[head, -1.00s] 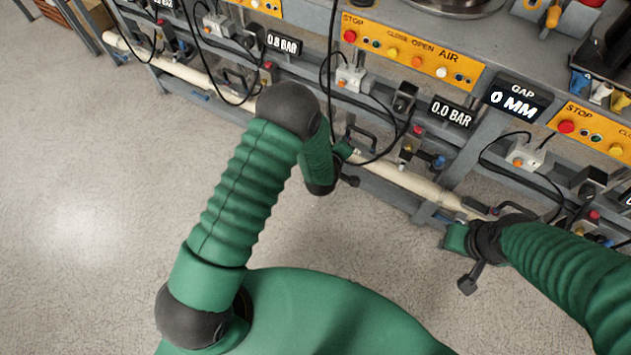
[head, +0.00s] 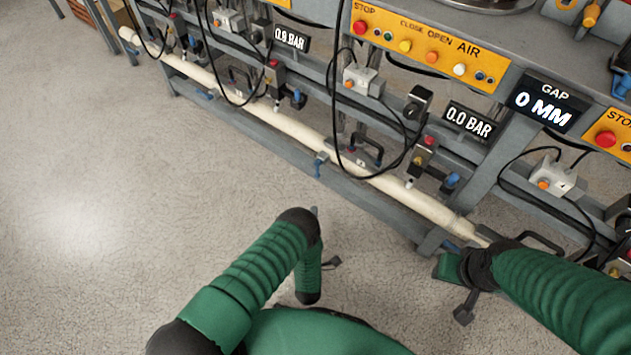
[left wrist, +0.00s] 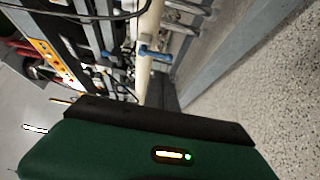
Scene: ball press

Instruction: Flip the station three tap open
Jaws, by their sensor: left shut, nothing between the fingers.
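A blue tap handle (head: 321,164) hangs on the pale pipe (head: 290,124) along the front of the bench. Another blue handle (head: 207,95) is farther left on that pipe. A blue tap (left wrist: 152,53) also shows beside the pipe in the left wrist view. My left gripper (head: 315,213) is low in front of the bench, apart from the taps, largely hidden behind my arm. It is shut and empty. My right gripper (head: 450,266) is near the pipe's right end; its fingers are unclear.
Black cables (head: 335,110) loop in front of the pipe. The floor (head: 130,220) at left is clear.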

